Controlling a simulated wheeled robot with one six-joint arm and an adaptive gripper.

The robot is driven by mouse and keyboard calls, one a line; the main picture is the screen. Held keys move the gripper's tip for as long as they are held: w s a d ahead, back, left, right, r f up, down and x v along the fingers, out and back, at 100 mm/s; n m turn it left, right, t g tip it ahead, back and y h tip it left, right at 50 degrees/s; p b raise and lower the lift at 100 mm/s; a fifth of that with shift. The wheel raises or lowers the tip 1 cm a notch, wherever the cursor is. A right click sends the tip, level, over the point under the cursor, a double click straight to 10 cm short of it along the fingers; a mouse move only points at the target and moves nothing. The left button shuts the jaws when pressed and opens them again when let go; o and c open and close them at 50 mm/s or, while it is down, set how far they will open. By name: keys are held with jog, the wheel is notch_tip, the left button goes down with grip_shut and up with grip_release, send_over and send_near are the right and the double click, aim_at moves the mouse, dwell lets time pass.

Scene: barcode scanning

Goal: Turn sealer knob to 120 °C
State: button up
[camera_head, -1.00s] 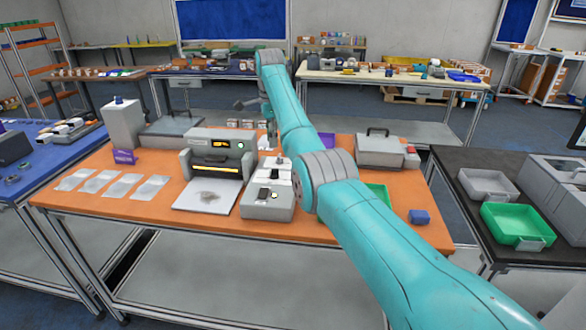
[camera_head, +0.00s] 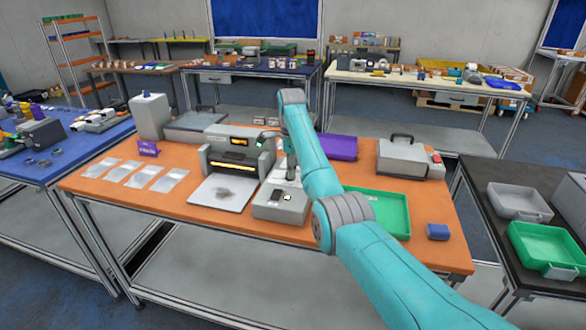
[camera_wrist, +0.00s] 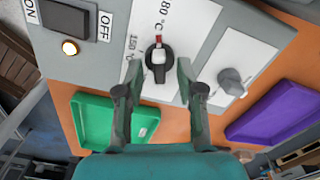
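The sealer's control box (camera_head: 277,206) stands on the orange table, right of the sealer (camera_head: 240,153). In the wrist view its panel shows a black knob (camera_wrist: 158,72) with a red and white pointer facing up in the picture, near the "80 °C" marking. "150 °C" is printed to the left of the knob; I cannot make out a 120 mark. My gripper (camera_wrist: 157,72) is open, one finger on each side of the knob, with visible gaps. In the head view my gripper (camera_head: 291,170) is small and points down over the box.
Beside the black knob are a grey knob (camera_wrist: 232,82), an ON/OFF switch (camera_wrist: 66,17) and a lit lamp (camera_wrist: 70,47). A green tray (camera_head: 385,229) and a purple bin (camera_head: 338,148) are right of the box. Clear pouches (camera_head: 144,176) lie on the left.

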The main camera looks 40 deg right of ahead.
grip_shut()
